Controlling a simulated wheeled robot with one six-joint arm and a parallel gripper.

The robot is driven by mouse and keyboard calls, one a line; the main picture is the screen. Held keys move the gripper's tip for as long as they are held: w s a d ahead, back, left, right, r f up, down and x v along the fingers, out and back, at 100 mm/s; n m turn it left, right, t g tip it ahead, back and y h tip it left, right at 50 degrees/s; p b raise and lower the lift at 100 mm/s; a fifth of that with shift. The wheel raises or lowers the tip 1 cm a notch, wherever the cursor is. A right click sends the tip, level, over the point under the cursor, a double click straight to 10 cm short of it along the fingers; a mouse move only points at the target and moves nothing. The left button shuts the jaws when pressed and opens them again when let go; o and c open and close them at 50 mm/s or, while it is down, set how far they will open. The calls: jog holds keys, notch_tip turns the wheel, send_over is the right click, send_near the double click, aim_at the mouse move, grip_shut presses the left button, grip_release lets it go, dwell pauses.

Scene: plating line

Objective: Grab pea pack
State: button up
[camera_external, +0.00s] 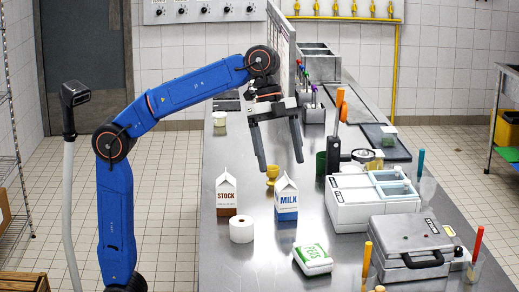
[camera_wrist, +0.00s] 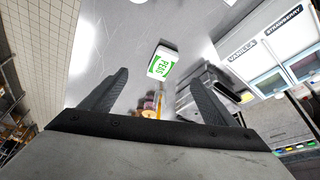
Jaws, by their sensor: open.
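The pea pack (camera_external: 313,260) is a white pack with green "PEAS" lettering. It lies on the steel counter (camera_external: 262,266) near the front, right of the paper roll. It also shows in the wrist view (camera_wrist: 162,63), ahead of and between the fingers. My gripper (camera_external: 279,166) is open and empty, held in the air above the counter, behind the milk carton and well apart from the pack. Its two dark fingers show in the wrist view (camera_wrist: 158,85) with nothing between their tips.
A stock carton (camera_external: 226,195), a milk carton (camera_external: 286,199) and a white roll (camera_external: 241,229) stand left of the pack. A white ice-cream container (camera_external: 352,209) and a grey case-like appliance (camera_external: 411,247) stand to its right. The counter's front left is bare.

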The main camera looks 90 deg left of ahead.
jog(key=w+d+f+m+g, duration=0.1)
jog(key=w+d+f+m, duration=0.15)
jog(key=w+d, duration=0.4)
send_near(313, 252)
jog(key=shift+m+h, duration=0.4)
jog(key=shift+m, duration=0.05)
jog(key=x, duration=0.4)
jog(key=shift+w+f, duration=0.15)
jog(key=shift+f, duration=0.15)
jog(key=shift+s+x, duration=0.1)
jog(key=shift+x, duration=1.3)
jog(key=shift+s+x, duration=0.15)
jog(key=shift+x, duration=1.3)
jog(key=shift+a+f, duration=0.1)
jog(key=shift+f, duration=0.05)
jog(key=shift+c, duration=0.4)
